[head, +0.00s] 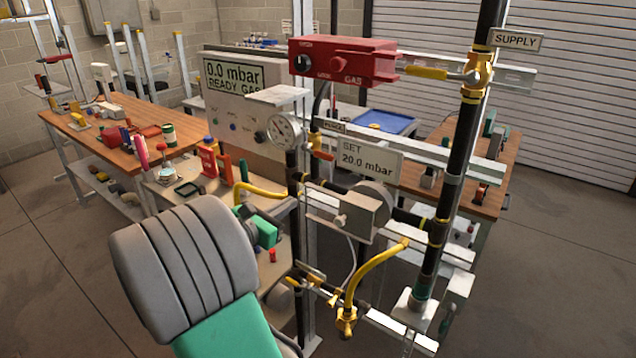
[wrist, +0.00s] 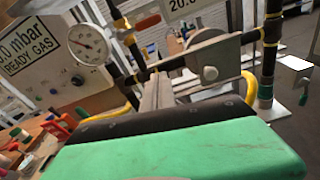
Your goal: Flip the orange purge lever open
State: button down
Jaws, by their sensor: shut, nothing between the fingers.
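The orange purge lever (head: 322,155) sticks out to the right from a brass valve on the black pipe, just below the small PURGE tag (head: 333,127). In the wrist view the lever (wrist: 148,22) shows near the top, up and a little left of my finger line. My gripper (wrist: 157,78) shows in the wrist view as narrow grey fingers beyond the green hand; they are shut and empty, below the lever and apart from it. In the head view my grey and green arm fills the lower left, and the fingertips cannot be made out.
A round gauge (head: 284,129) sits left of the lever, and the SET 20.0 mbar sign (head: 367,158) right of it. A grey regulator (head: 345,212) and yellow hose (head: 372,268) lie below. The red gas box (head: 342,61) is above. Black pipes crowd the area.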

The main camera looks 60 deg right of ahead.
aim_at(313, 185)
jog(key=shift+s+d+r+n+h, duration=0.4)
jog(key=shift+r+n, duration=0.1)
jog(key=shift+n, duration=0.2)
jog(key=d, duration=0.3)
jog(key=s+d+p, duration=0.1)
jog(key=d, duration=0.4)
jog(key=shift+s+d, duration=0.25)
jog(key=shift+d, duration=0.1)
jog(key=d+r+p, duration=0.1)
jog(key=d+r, duration=0.1)
jog(key=r, duration=0.1)
jog(key=shift+s+r+p, duration=0.1)
jog(key=shift+r+p, duration=0.2)
jog(key=shift+p, duration=0.05)
jog(key=shift+d, duration=0.1)
